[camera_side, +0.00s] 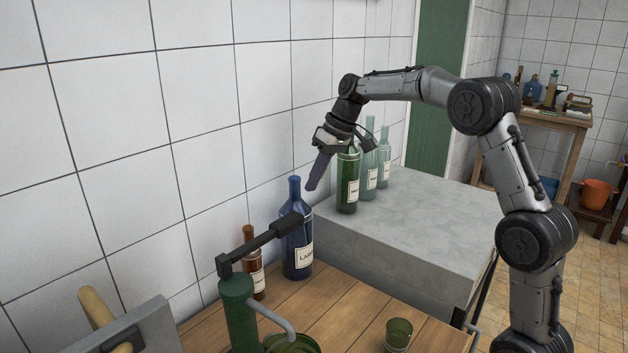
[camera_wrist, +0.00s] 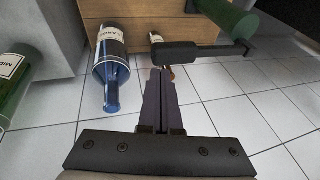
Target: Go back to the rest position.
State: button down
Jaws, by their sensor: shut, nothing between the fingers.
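My gripper (camera_side: 318,172) is shut and empty. In the side view it hangs in the air beside the tiled wall, pointing down, above and slightly right of the blue bottle (camera_side: 297,230). In the wrist view the closed fingers (camera_wrist: 160,98) reach up the middle of the picture, with the blue bottle (camera_wrist: 112,75) to their left. My gripper appears apart from the bottle. The green bottle (camera_side: 348,180) stands on the grey block just right of my gripper. No marker of a rest position shows.
The grey block (camera_side: 415,220) also holds paler bottles (camera_side: 370,165). On the wooden table (camera_side: 335,310) are a brown bottle (camera_side: 251,262), a green device with a black arm (camera_side: 238,312) and a green cup (camera_side: 398,335). The tiled wall (camera_side: 110,110) is close behind.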

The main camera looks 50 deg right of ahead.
dwell(0.4)
jog(key=s+a+r+n+t+h, duration=0.1)
jog(key=s+a+r, duration=0.4)
jog(key=s, duration=0.3)
jog(key=s+a+r+n+t, duration=0.1)
jog(key=s+a+r, duration=0.5)
jog(key=s, duration=0.2)
jog(key=s+f+m+h, duration=0.1)
jog(key=s+f+h, duration=0.1)
jog(key=s+f, duration=1.1)
jog(key=s, duration=0.4)
jog(key=shift+s+d+m, duration=0.15)
jog(key=shift+d+m, duration=0.15)
jog(key=shift+d, duration=0.05)
